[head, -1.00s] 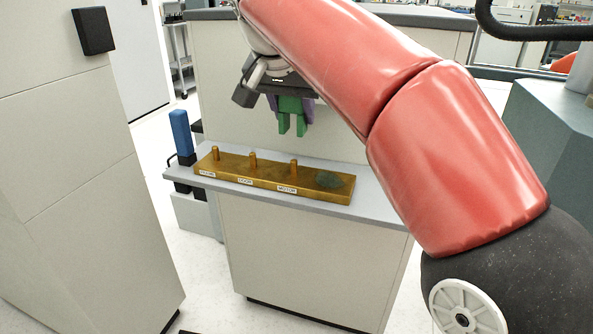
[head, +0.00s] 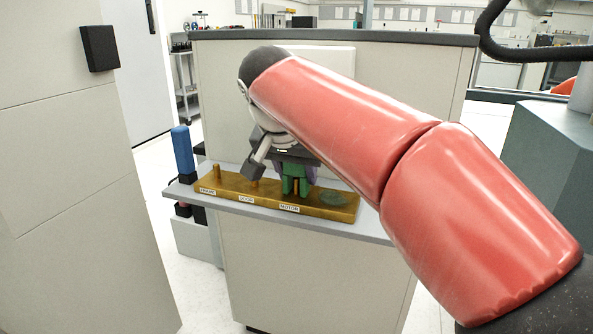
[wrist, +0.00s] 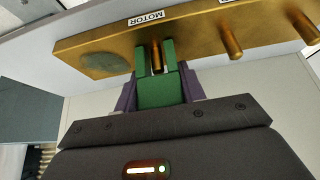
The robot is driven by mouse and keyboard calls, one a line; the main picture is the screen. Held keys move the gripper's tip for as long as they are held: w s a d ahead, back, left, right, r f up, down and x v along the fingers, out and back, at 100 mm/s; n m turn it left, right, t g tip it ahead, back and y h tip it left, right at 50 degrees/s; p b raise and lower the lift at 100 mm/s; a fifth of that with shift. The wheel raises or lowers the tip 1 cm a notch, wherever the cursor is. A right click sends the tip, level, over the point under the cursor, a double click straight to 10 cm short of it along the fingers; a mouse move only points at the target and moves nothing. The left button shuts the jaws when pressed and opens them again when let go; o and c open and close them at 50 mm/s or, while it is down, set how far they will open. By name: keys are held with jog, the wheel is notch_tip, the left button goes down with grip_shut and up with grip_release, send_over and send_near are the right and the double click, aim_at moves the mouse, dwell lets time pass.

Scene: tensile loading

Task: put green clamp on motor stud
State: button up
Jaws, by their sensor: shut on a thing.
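The green clamp (head: 289,186) is forked, with two prongs pointing down. My gripper (head: 297,168) is shut on its upper part, with purple fingers on both sides; the clamp also shows in the wrist view (wrist: 158,92). The motor stud (wrist: 157,58) is a brass pin on the gold bar, at the MOTOR label (head: 289,208). In the wrist view the stud shows between the two prongs, which lie on either side of it. In the head view the clamp covers most of the stud. I cannot tell how far down the prongs sit.
The gold bar (head: 230,193) lies on a grey shelf (head: 372,230). It carries the frame stud (head: 217,172) and the door stud (head: 254,184), both bare, and a dark green oval patch (head: 333,198) at its right end. A blue upright object (head: 182,148) stands at the left.

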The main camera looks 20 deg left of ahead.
jog(key=o, duration=1.1)
jog(key=shift+s+r, duration=0.15)
jog(key=shift+r, duration=0.3)
jog(key=p+v, duration=0.3)
jog(key=v, duration=0.8)
jog(key=shift+p, duration=0.35)
jog(key=shift+s+r, duration=0.1)
jog(key=shift+r, duration=0.05)
